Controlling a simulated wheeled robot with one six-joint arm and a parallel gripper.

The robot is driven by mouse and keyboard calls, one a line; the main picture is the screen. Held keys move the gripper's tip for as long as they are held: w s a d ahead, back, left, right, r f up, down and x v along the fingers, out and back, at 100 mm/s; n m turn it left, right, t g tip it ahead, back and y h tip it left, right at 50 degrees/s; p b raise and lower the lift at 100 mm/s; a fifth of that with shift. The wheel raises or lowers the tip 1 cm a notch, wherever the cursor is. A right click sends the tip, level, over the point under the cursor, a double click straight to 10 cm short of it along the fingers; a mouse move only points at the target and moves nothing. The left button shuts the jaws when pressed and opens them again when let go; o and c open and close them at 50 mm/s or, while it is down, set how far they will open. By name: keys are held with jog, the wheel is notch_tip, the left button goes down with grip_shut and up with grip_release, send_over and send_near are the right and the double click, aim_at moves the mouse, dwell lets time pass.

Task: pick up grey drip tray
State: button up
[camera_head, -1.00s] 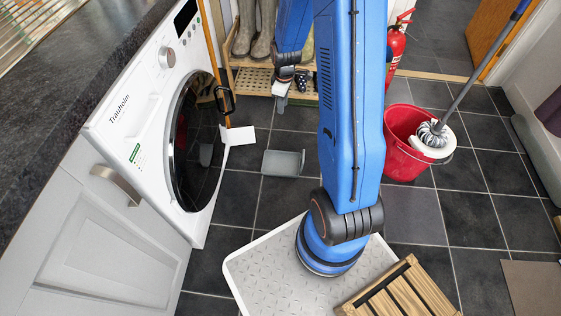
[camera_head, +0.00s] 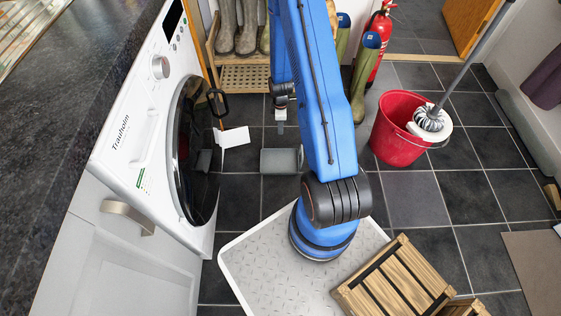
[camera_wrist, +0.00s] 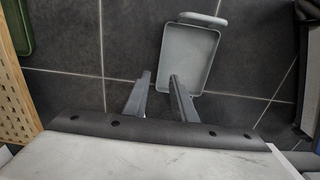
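The grey drip tray (camera_head: 280,162) lies flat on the dark tiled floor, between the washing machine and the red bucket. In the wrist view the drip tray (camera_wrist: 190,58) is a shallow rectangle with a rounded handle bar at its far end. My gripper (camera_head: 281,128) is above the floor, just behind the tray in the head view. In the wrist view my gripper (camera_wrist: 159,76) is open and empty; its right finger overlaps the tray's near left corner and its left finger is over bare tile. My arm hides part of the tray's right side in the head view.
A wooden rack (camera_head: 243,78) with wellington boots stands behind. Green boots (camera_head: 362,80) stand right of my arm. The washing machine (camera_head: 140,135) is on the left, a white card (camera_head: 233,137) beside it. The red bucket (camera_head: 392,140) with a mop is on the right.

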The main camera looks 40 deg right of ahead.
send_near(281, 157)
jog(key=w+d, duration=0.2)
jog(key=w, duration=0.1)
jog(key=shift+w+f, duration=0.1)
jog(key=shift+w, duration=0.1)
jog(key=shift+s+d+f, duration=0.1)
jog(key=shift+d+f, duration=0.05)
jog(key=shift+f, duration=1.2)
jog(key=shift+s+d+f, duration=0.1)
jog(key=shift+f, duration=1.25)
grip_shut()
